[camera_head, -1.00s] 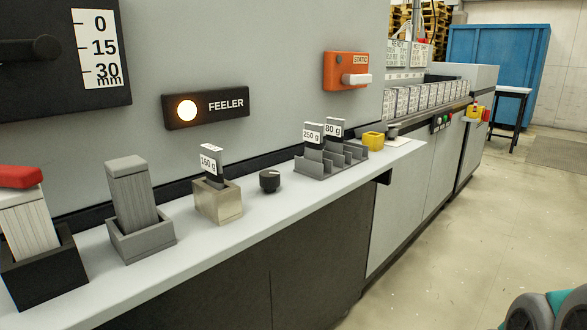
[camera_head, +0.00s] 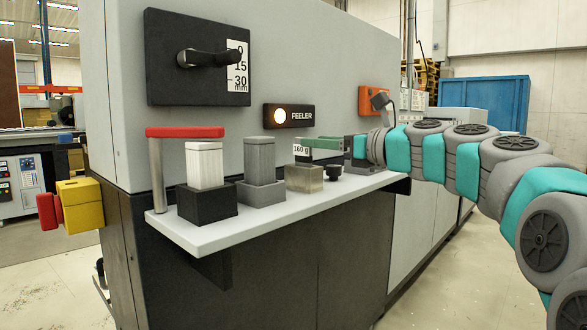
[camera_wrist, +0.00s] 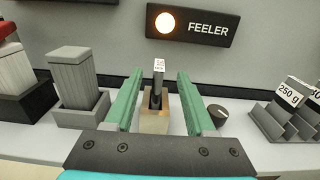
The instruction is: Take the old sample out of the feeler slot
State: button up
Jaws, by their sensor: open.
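The old sample, a thin dark piece with a white "160 g" label (camera_head: 301,150), stands upright in the feeler slot, a beige metal block (camera_head: 304,180) on the ledge under the lit FEELER sign. My gripper (camera_head: 312,146) reaches in from the right, level with the sample's upper part. In the wrist view my gripper (camera_wrist: 160,76) is open, with one green finger on each side of the sample (camera_wrist: 158,75). Gaps show on both sides, so neither finger touches it. The block (camera_wrist: 154,121) shows below, between the fingers.
Left of the slot stand a grey block in a grey holder (camera_head: 262,190) and a white block in a black holder (camera_head: 207,203), near a red-topped post (camera_head: 157,170). A black knob (camera_wrist: 217,114) sits close right of the fingers. A rack with a 250 g sample (camera_wrist: 289,94) is farther right.

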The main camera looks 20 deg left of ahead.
aim_at(295, 143)
jog(key=shift+w+a+r, duration=0.2)
jog(key=shift+a, duration=0.2)
jog(key=x, duration=0.3)
jog(key=f+x, duration=0.1)
jog(key=x, duration=0.2)
jog(key=shift+f+b, duration=0.15)
jog(key=shift+b, duration=0.2)
jog(key=shift+w+a, duration=0.15)
jog(key=shift+a, duration=0.3)
grip_shut()
